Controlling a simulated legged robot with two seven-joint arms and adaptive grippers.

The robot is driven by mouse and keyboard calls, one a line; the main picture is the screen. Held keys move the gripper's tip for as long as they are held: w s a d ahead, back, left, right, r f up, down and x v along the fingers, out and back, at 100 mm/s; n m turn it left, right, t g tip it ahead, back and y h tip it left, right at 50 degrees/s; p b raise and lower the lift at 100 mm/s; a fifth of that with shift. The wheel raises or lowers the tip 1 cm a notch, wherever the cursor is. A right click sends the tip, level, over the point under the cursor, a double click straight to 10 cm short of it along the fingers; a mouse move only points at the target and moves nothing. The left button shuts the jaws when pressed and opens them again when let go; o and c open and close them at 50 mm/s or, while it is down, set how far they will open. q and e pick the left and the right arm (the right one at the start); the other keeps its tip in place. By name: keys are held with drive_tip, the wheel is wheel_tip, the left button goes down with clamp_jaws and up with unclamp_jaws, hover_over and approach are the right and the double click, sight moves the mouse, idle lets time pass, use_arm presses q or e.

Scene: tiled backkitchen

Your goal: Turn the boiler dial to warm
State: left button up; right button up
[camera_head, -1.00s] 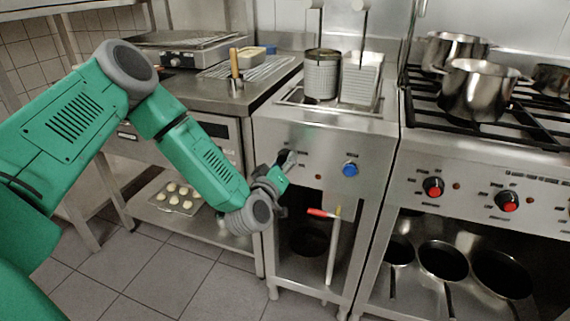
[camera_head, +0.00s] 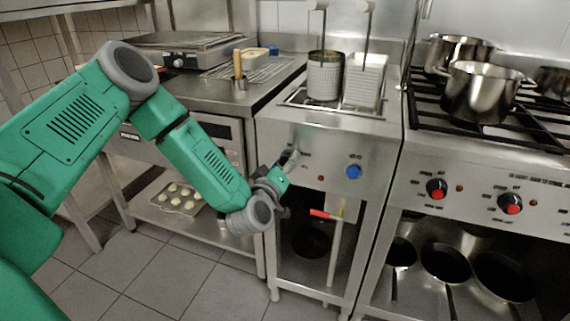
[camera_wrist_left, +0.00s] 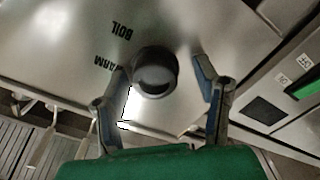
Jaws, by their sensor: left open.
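The boiler (camera_head: 320,137) is the steel unit in the middle of the head view. In the left wrist view, its round black dial (camera_wrist_left: 155,74) sits on the steel panel, beside the printed words BOIL and WARM. My left gripper (camera_wrist_left: 163,66) is open, with one finger on each side of the dial. I see gaps between the fingers and the dial in this view; contact is not clear. In the head view my left gripper (camera_head: 291,161) is at the boiler's front panel and covers the dial. My right gripper is out of view.
A blue knob (camera_head: 353,171) is on the same panel, to the right. A red-ended handle (camera_head: 326,213) hangs below the panel. A stove with pots (camera_head: 481,91) stands at right, a counter (camera_head: 215,92) at left.

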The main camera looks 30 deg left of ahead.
use_arm(q)
drive_tip(key=shift+s+d, duration=0.1)
drive_tip(key=v, duration=1.1)
drive_tip(key=shift+s, duration=0.4)
drive_tip(key=shift+f, duration=0.15)
drive_tip(key=s+d+f+m+g+h+p, duration=0.1)
drive_tip(key=s+d+f+m+g+h, duration=0.3)
drive_tip(key=f, duration=0.3)
drive_tip(key=s+d+f+m+g+h+p, duration=0.1)
drive_tip(key=s+d+f+m+g+h, duration=0.25)
drive_tip(key=s+d+f, duration=0.3)
drive_tip(key=s+a+f+m+g+y, duration=0.1)
drive_tip(key=s+a+f+m+g, duration=0.1)
drive_tip(key=s, duration=0.6)
drive_tip(key=s+a+f+m+g+y, duration=0.2)
drive_tip(key=s+f+g, duration=0.2)
drive_tip(key=s+g, duration=0.3)
drive_tip(key=shift+s+p, duration=0.35)
drive_tip(key=shift+s, duration=0.65)
